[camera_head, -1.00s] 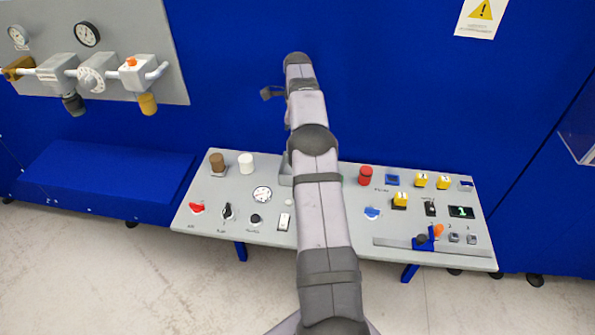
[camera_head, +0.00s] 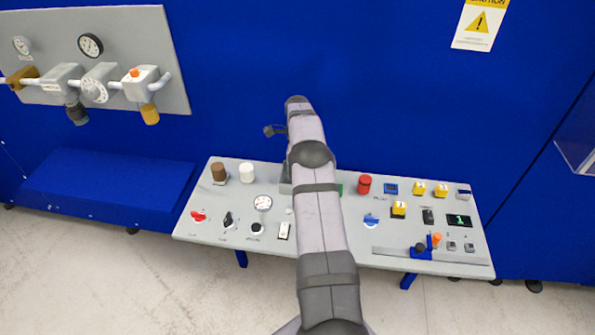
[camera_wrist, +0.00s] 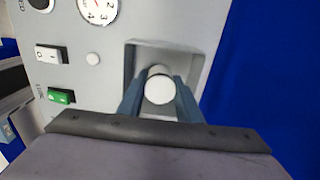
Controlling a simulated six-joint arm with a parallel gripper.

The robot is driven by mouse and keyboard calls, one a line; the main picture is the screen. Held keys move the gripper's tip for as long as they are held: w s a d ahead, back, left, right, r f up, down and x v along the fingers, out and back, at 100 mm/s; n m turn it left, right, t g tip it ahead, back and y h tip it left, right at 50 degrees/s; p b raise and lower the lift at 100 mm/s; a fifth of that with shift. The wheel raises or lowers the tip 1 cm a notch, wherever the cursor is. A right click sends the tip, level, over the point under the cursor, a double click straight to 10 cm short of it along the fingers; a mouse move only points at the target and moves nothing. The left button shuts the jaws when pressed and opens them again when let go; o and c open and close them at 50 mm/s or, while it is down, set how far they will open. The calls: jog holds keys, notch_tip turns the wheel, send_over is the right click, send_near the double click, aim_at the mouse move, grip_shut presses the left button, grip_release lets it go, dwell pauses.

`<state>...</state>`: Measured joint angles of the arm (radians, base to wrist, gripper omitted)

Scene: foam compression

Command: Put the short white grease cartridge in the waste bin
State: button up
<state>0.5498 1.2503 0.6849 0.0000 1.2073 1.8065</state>
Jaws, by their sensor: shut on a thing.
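My gripper (camera_wrist: 159,100) shows in the wrist view, with a blue-grey finger on each side of a white cylinder (camera_wrist: 159,88). It is shut on this cylinder, whose pale round end faces the camera. Behind it is a square grey recess or holder (camera_wrist: 193,57) on the panel; I cannot tell whether the cylinder still touches it. In the head view my arm hides the gripper and the held cylinder. Another white cylinder (camera_head: 247,173) stands at the panel's back left, beside a brown one (camera_head: 218,173). I cannot make out a waste bin.
The sloped grey panel (camera_head: 340,262) carries a red cylinder (camera_head: 364,184), a dial (camera_head: 263,203), yellow blocks (camera_head: 399,210), knobs, switches and a slider (camera_head: 421,251). A blue wall (camera_head: 380,80) stands close behind. Pipes and gauges (camera_head: 90,45) are at the upper left.

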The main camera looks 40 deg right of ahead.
jog(key=o, duration=1.3)
jog(key=shift+c, duration=0.2)
notch_tip(320, 180, up, 12)
jog(key=b, duration=0.1)
jog(key=shift+b, duration=0.3)
